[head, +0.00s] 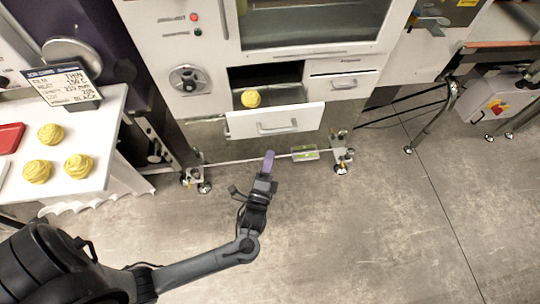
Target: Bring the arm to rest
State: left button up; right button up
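My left arm comes in from the lower left. Its gripper (268,160) is in front of and below the open drawer, over the floor, apart from the cabinet. A narrow purple piece shows at its tip; I cannot tell whether it is part of the fingers or something held, nor whether the fingers are open or shut. My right gripper is not in view.
The white drawer (276,121) stands pulled out, with a yellow ball (251,98) in it. Three yellow balls (50,134) and a red tray (10,137) lie on the white table (104,128) at left, beside a sign (63,85). The floor (370,230) at right is clear.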

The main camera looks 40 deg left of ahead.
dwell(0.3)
pick_arm(q)
jog(key=s+d+n+g+h, duration=0.2)
jog(key=s+n+g+h, duration=0.3)
jog(key=s+g, duration=0.4)
jog(key=s+d+n+g+h, duration=0.25)
jog(key=s+n+g, duration=0.4)
jog(key=s, duration=0.45)
notch_tip(320, 180, up, 37)
jog(key=p, duration=3.7)
jog(key=shift+w+a+n+t+p, duration=0.2)
jog(key=shift+a+n+t+p, duration=0.15)
